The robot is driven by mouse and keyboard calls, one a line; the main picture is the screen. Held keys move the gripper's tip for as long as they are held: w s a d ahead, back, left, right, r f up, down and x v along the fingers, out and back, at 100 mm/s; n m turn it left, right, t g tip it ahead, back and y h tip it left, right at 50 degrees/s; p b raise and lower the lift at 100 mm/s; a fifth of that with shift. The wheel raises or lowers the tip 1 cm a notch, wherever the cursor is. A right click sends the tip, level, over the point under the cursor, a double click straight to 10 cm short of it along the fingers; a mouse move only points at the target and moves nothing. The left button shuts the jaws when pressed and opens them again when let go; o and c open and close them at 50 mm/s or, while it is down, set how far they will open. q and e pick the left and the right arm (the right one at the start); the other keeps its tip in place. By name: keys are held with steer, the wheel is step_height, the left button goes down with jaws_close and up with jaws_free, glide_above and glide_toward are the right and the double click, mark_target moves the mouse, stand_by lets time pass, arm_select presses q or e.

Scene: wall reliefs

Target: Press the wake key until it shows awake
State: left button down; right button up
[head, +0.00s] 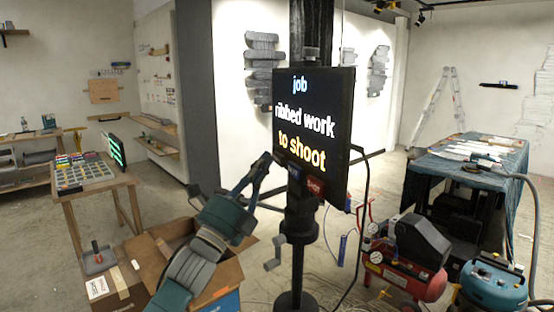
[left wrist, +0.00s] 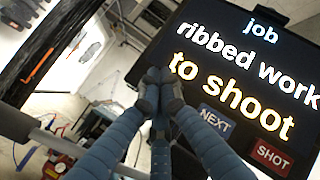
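A black screen (head: 335,90) on a dark stand reads "job", "ribbed work", "to shoot"; it also fills the right of the left wrist view (left wrist: 205,88). Along its lower edge are a blue key marked NEXT (left wrist: 216,117) and a red key marked SHOT (left wrist: 272,156); both also show small in the head view, blue (head: 294,172) and red (head: 314,187). I can read no key marked wake. My left gripper (head: 268,158) is at the screen's lower left edge. Its fingertips meet (left wrist: 158,80), with nothing seen between them; contact with the screen cannot be told. My right gripper is out of view.
A small green-lit display (head: 117,151) stands on the wooden table (head: 128,180) at left. An open cardboard box (head: 220,278) lies below my left arm. A red compressor (head: 405,278), a teal machine (head: 493,285) and a cloth-covered table (head: 425,178) stand at right.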

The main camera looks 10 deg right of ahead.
arm_select(q)
steer(key=shift+s+a, duration=0.1)
steer(key=shift+a, duration=0.2)
steer(key=a, duration=0.2)
steer(key=s+a, duration=0.1)
steer(key=a, duration=0.1)
steer(key=shift+s+a+p, duration=0.2)
steer(key=shift+a+p, duration=0.15)
stand_by(0.8)
